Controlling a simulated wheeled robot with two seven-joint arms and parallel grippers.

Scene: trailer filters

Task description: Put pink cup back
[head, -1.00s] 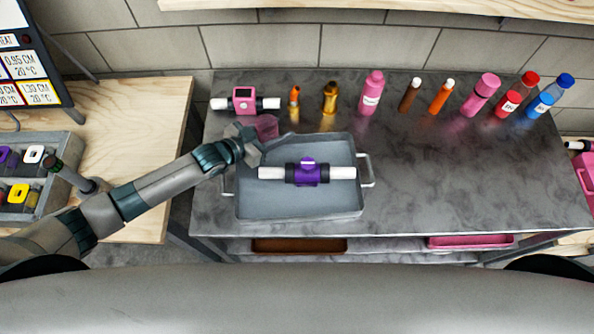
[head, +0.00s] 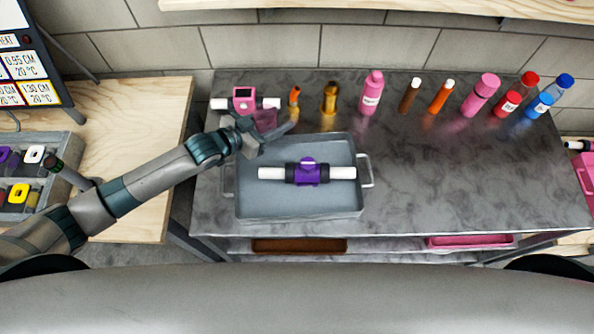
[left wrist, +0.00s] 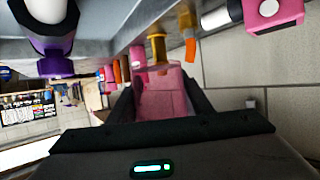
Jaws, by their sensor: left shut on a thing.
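The translucent pink cup (head: 264,119) is in the head view, in front of the pink filter device near the table's back left. My left gripper (head: 264,132) is shut on it. In the left wrist view the cup (left wrist: 162,95) sits between the two dark fingers (left wrist: 160,105). The gripper hides part of the cup in the head view, and I cannot tell whether its base touches the table. My right gripper is not in view.
A grey tray (head: 300,207) holding a purple filter with white ends (head: 308,172) is just front-right of the gripper. The pink device (head: 244,99), orange bottle (head: 294,98) and gold bottle (head: 330,97) stand close behind.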

